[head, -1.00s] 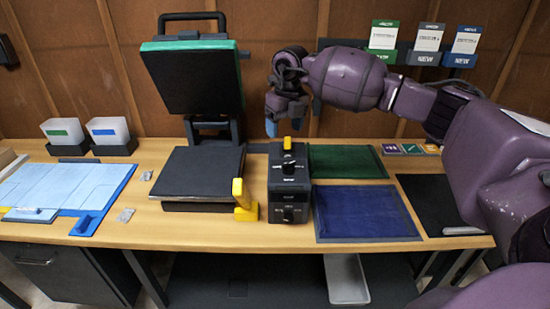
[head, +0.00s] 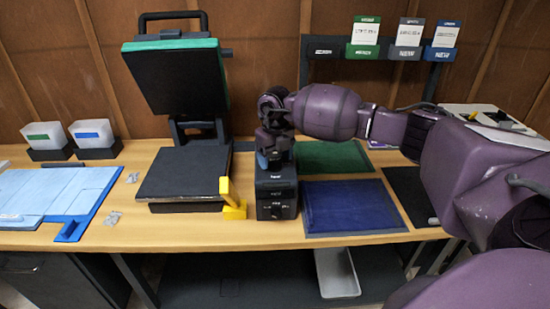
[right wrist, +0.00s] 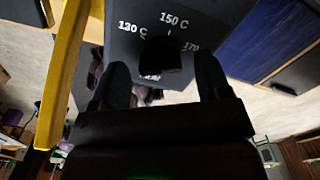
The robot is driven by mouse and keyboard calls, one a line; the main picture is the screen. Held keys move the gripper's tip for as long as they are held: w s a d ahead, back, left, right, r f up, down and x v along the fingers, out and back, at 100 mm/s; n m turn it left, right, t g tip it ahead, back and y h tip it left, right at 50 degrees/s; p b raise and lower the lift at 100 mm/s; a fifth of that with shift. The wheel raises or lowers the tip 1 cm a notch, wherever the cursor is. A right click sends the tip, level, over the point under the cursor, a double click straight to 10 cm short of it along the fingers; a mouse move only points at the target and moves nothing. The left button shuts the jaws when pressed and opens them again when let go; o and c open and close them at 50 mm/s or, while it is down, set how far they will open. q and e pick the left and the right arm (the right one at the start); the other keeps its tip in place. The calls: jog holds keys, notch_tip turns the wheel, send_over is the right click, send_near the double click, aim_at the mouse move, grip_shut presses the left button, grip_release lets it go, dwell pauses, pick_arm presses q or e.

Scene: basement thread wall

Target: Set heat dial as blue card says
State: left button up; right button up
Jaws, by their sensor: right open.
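The dark control box (head: 277,195) stands on the workbench. My right gripper (head: 274,160) is at the upper part of the box and hides the heat dial in the head view. In the right wrist view, the black dial knob (right wrist: 160,54) sits between the open fingers, below the 150 C mark, with 130 C to its left and 170 to its right. Whether the fingers touch it, I cannot tell. The knob's pointer is not clear. The blue card (head: 446,34) stands in a blue holder at the back right; its text is too small to read. My left gripper is not in view.
The open press (head: 178,75) and its yellow handle (head: 232,205) stand left of the box. A second knob (head: 277,211) is on the box's front. Green (head: 335,157) and blue (head: 350,206) mats lie to the right. Green and grey cards stand beside the blue one.

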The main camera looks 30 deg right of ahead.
jog(key=shift+f, duration=0.25)
jog(key=c, duration=0.9)
